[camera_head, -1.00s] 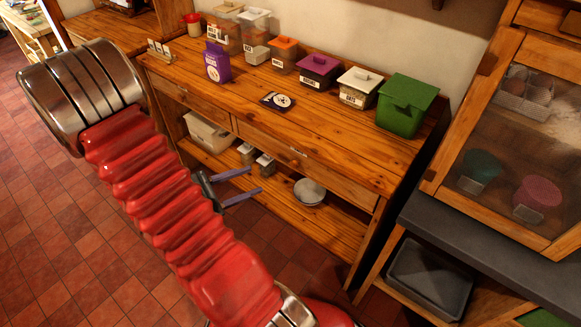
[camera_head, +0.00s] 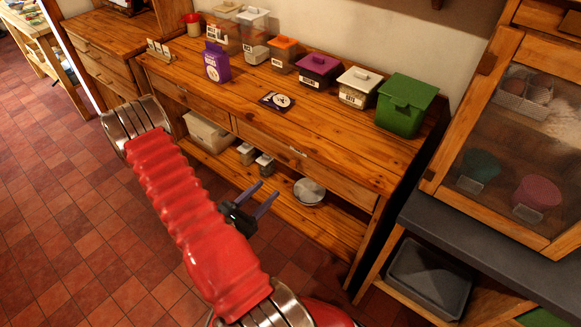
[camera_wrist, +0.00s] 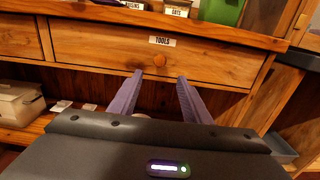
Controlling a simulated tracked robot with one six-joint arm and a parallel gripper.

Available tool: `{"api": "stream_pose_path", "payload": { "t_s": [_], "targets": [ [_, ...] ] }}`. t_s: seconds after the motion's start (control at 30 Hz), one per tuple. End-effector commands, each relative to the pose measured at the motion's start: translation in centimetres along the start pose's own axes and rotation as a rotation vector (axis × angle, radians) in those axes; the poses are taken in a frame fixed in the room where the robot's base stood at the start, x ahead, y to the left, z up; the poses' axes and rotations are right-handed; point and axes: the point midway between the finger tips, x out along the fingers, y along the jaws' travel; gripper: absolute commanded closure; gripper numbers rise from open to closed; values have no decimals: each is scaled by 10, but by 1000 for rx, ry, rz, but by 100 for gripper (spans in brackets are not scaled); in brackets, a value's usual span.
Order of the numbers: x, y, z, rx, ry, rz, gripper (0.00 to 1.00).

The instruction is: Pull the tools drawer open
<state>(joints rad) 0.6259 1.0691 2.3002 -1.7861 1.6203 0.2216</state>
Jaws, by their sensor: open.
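The tools drawer is the wide right-hand drawer (camera_head: 325,172) under the bench top in the head view, and it looks shut. My gripper (camera_head: 270,190) is in front of the bench in the head view. No contact with the knob shows.
Labelled containers, including a green bin (camera_head: 405,105), stand along the back of the bench top (camera_head: 335,125). The lower shelf (camera_head: 340,228) holds a pale box (camera_head: 207,133), small jars and plates (camera_head: 309,191). A dark counter (camera_head: 490,255) is at right. The tiled floor left is clear.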

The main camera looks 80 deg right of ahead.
Motion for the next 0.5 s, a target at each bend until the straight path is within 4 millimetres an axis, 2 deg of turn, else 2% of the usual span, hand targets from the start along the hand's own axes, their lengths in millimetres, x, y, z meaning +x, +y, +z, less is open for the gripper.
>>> {"api": "stream_pose_path", "payload": {
  "t_s": [0.27, 0.5],
  "targets": [
    [1, 0, 0, 1, 0, -2, 56],
    [14, -1, 0, 1, 1, -5, 56]
  ]
}}
